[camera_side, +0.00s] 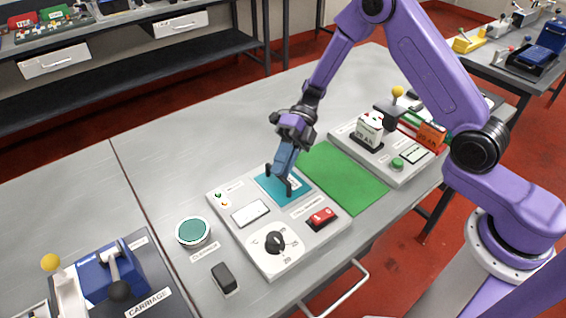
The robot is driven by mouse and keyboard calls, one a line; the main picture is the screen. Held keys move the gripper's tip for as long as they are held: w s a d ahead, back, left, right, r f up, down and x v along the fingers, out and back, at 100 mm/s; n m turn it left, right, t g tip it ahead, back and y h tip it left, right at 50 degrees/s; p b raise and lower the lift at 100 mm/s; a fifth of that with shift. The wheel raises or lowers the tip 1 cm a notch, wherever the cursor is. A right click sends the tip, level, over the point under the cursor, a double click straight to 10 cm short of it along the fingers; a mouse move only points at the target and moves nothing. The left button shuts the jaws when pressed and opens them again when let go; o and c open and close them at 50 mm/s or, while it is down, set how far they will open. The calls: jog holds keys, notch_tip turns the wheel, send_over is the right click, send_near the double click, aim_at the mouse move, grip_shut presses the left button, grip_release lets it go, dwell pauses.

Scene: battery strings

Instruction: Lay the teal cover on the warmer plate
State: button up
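A flat teal square (268,189), which looks like the cover, lies on the upper part of a light grey console (238,226). Any warmer plate under it is hidden. My gripper (279,180) points down over the teal square, its two dark fingertips spread apart. I see nothing held between them. I cannot tell whether the fingertips touch the teal surface. The gripper hides part of the square.
The console also has a white display (251,213), a black dial (275,242) and a red switch (321,217). A green mat (343,178) lies to the right. A round teal-topped button (193,231) and a black block (225,277) are left.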

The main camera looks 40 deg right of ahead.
jog(key=o, duration=0.3)
jog(key=v, duration=1.7)
jog(key=shift+r, duration=0.2)
jog(key=shift+d, duration=0.15)
jog(key=s+a+r+n+h, duration=0.1)
jog(key=s+a+n+h, duration=0.25)
jog(key=s+n, duration=0.65)
jog(key=s+a+r+n+h, duration=0.2)
jog(key=s+n+h, duration=0.45)
jog(key=n, duration=0.65)
jog(key=s+d+n+t, duration=0.2)
jog(key=s+d+n, duration=0.1)
jog(key=s+n, duration=0.5)
jog(key=s+d+n+t, duration=0.3)
jog(key=s+n, duration=0.5)
jog(key=n, duration=0.7)
jog(key=shift+s+d+f+t, duration=0.2)
jog(key=shift+d+f+t, duration=0.1)
